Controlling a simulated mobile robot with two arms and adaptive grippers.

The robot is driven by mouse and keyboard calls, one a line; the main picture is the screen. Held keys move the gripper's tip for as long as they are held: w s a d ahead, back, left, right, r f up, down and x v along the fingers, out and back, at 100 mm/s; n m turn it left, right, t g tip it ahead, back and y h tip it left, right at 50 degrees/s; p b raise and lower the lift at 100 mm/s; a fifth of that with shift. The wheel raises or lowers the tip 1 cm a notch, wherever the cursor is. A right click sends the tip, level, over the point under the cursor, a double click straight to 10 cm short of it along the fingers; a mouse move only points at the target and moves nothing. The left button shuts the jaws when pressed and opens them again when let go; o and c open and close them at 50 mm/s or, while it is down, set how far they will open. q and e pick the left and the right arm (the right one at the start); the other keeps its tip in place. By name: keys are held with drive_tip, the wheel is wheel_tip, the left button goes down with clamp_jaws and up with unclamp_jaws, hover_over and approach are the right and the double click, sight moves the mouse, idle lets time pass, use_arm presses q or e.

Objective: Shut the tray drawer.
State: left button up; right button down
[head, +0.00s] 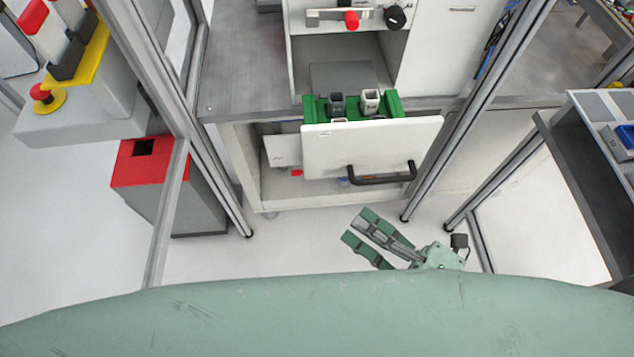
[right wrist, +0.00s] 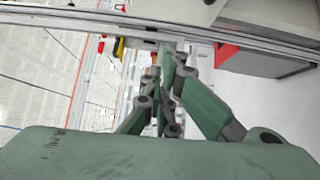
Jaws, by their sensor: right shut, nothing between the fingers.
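The tray drawer (head: 385,138) stands pulled out of the white cabinet in the head view. It has a white front panel with a black bar handle (head: 382,177) low on its right side. A green tray (head: 312,108) with grey cup-like parts shows behind the panel. My right gripper (head: 359,226) is in front of and below the drawer, apart from the handle, pointing up and left. It is shut and empty. Its green fingers also show in the right wrist view (right wrist: 168,75). My left gripper is not in view.
Metal frame posts (head: 470,95) stand on both sides of the drawer. A grey bin with a red lid (head: 150,172) stands at the left. A grey shelf unit (head: 585,165) is at the right. The floor before the drawer is clear.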

drive_tip(key=w+a+p, duration=0.6)
drive_tip(key=w+a, duration=0.1)
drive_tip(key=w, duration=0.3)
drive_tip(key=shift+w+f+m, duration=0.25)
drive_tip(key=shift+f+m, duration=0.05)
drive_tip(key=shift+w, duration=0.1)
